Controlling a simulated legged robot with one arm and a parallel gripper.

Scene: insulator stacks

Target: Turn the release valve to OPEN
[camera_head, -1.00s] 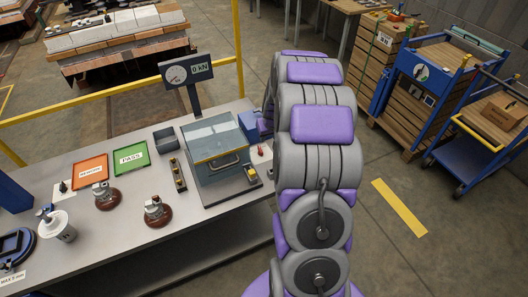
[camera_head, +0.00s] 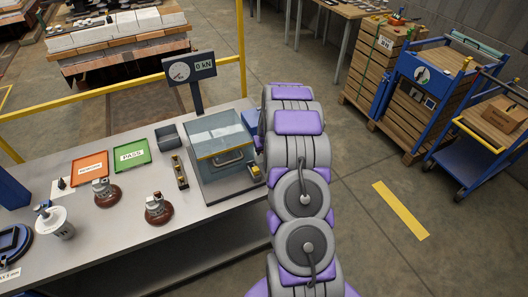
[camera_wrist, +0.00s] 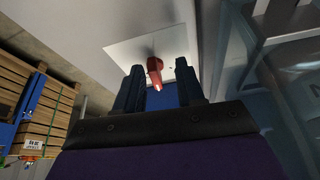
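The release valve's red lever (camera_wrist: 155,72) shows in the wrist view, mounted on a pale plate (camera_wrist: 128,46). My gripper (camera_wrist: 159,68) is open, with one dark finger on each side of the lever. Gaps show between the fingers and the lever; contact cannot be told. In the head view my arm hides the gripper and the valve. The test box (camera_head: 219,140) with a clear cover and a front handle stands on the bench, left of my arm. The gauge display (camera_head: 192,70) behind it reads 0 kN. No OPEN marking is readable.
On the bench (camera_head: 120,235) lie a green PASS tray (camera_head: 132,153), an orange tray (camera_head: 90,168), two brown insulators and a white canister (camera_head: 53,224). A yellow rail (camera_head: 120,90) runs behind. Blue carts (camera_head: 425,85) and wooden crates stand right, with open floor between.

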